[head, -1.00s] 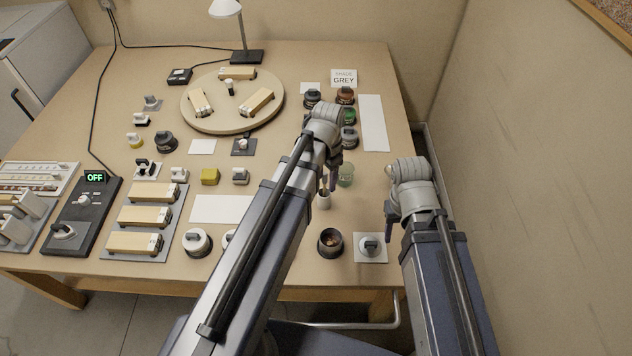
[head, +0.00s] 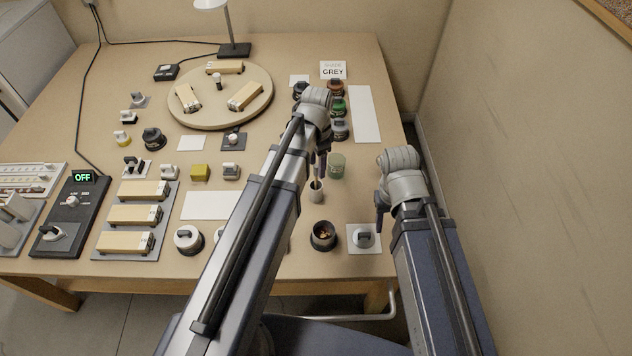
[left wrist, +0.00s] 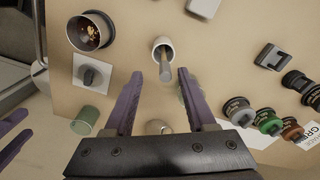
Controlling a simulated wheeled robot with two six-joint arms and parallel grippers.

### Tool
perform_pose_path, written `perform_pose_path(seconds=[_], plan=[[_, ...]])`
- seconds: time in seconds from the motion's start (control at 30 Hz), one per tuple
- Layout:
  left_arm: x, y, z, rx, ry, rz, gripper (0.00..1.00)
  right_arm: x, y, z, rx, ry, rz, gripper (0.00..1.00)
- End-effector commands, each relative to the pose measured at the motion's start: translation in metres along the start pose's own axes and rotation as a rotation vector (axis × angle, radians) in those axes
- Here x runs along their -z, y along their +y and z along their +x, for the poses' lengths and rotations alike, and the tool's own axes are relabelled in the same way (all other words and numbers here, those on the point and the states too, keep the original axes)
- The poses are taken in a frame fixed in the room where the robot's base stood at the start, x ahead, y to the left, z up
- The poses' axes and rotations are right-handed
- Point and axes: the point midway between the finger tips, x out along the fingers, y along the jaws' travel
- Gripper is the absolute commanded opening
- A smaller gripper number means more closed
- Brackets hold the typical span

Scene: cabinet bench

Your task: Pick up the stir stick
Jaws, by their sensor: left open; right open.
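The stir stick (left wrist: 165,66) stands in a small white cup (left wrist: 162,45) in the left wrist view, its near end pointing toward my left gripper. My left gripper (left wrist: 159,74) is open, with its two purple fingers on either side of the stick's near end and apart from it. In the head view, the left gripper (head: 319,165) is just above and behind the cup (head: 316,194); the stick is mostly hidden there. My right gripper (head: 381,208) is open and empty near the table's right edge.
A green jar (head: 337,166) stands close to the cup. A dark pot (head: 323,236) and a knob on a white plate (head: 362,238) are in front. Several lidded jars (head: 337,107) stand behind. A wall (head: 520,180) is at the right.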

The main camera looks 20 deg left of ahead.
Motion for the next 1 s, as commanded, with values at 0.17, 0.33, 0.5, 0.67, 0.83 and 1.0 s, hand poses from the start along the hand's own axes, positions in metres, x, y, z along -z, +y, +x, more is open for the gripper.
perform_pose_path(seconds=[0.17, 0.33, 0.5, 0.67, 0.83, 1.0], plan=[[0.000, -0.001, 0.020, 0.000, 0.000, -0.001, 0.56, 0.001, -0.002, 0.019, 0.000, 0.000, 0.000, 0.50], [0.000, -0.001, 0.019, 0.000, 0.000, -0.001, 0.56, 0.001, -0.002, 0.019, 0.000, 0.000, 0.000, 0.50], [0.001, -0.002, 0.029, 0.000, 0.000, -0.001, 0.56, 0.002, -0.003, 0.029, 0.000, 0.000, 0.000, 0.50], [0.001, -0.006, 0.048, 0.000, 0.000, -0.001, 0.56, 0.003, -0.004, 0.047, 0.000, 0.000, 0.000, 0.50], [0.001, -0.007, 0.068, 0.001, 0.001, -0.001, 0.56, 0.004, -0.006, 0.067, 0.000, 0.000, 0.000, 0.50], [0.001, -0.007, 0.071, 0.001, 0.002, 0.000, 0.56, 0.004, -0.007, 0.071, 0.000, 0.000, 0.000, 0.50]])
